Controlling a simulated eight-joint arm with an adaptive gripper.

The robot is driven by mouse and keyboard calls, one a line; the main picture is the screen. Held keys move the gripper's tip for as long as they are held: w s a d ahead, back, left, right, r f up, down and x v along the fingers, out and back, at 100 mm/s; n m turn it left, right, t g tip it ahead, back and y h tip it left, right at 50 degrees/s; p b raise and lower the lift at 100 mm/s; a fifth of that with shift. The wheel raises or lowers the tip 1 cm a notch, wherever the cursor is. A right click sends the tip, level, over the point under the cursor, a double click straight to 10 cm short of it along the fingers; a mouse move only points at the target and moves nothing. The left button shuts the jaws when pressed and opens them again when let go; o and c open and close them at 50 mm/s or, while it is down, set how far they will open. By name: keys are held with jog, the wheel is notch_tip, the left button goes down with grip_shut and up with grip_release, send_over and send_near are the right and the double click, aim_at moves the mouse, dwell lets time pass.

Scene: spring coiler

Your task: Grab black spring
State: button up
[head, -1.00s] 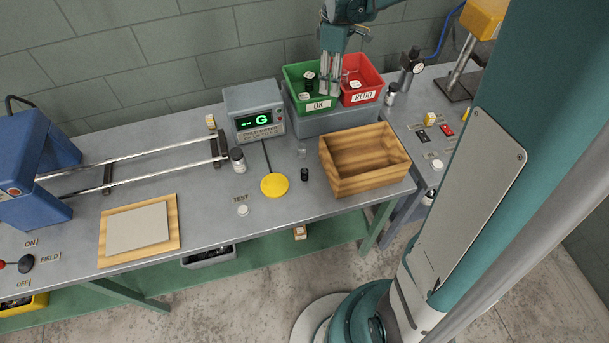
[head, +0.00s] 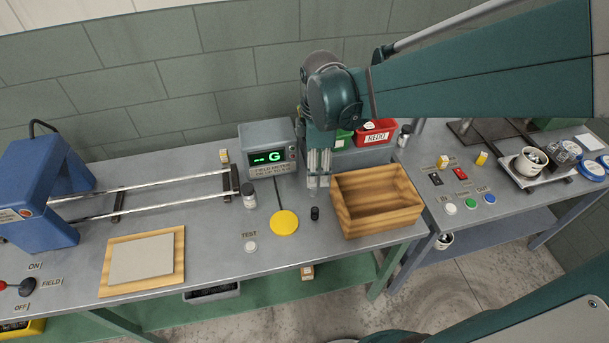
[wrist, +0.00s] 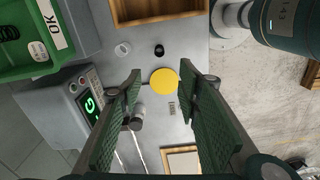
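A small black spring (head: 315,213) stands on the grey bench between the yellow disc (head: 284,222) and the wooden box (head: 345,222). In the wrist view the black spring (wrist: 158,50) lies just beyond the fingertips, near the yellow disc (wrist: 164,82). My gripper (head: 318,184) points down above the bench, a little behind the black spring. The wrist view shows my gripper (wrist: 160,68) with its green fingers wide apart and nothing between them. Another dark coil (wrist: 9,31) lies in the green OK bin (wrist: 38,62).
A pale spring (wrist: 122,49) stands near the black one. The field meter (head: 267,149) is left of my gripper; the red REDO bin (head: 374,135) is behind the wooden box.

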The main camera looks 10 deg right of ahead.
jog(key=f, duration=0.2)
send_over(315, 209)
notch_tip(315, 209, down, 10)
jog(key=shift+r, duration=0.2)
jog(key=shift+f, duration=0.45)
jog(key=shift+f, duration=1.25)
jog(key=shift+f, duration=0.15)
jog(key=shift+f+b, duration=0.7)
jog(key=shift+f, duration=1.75)
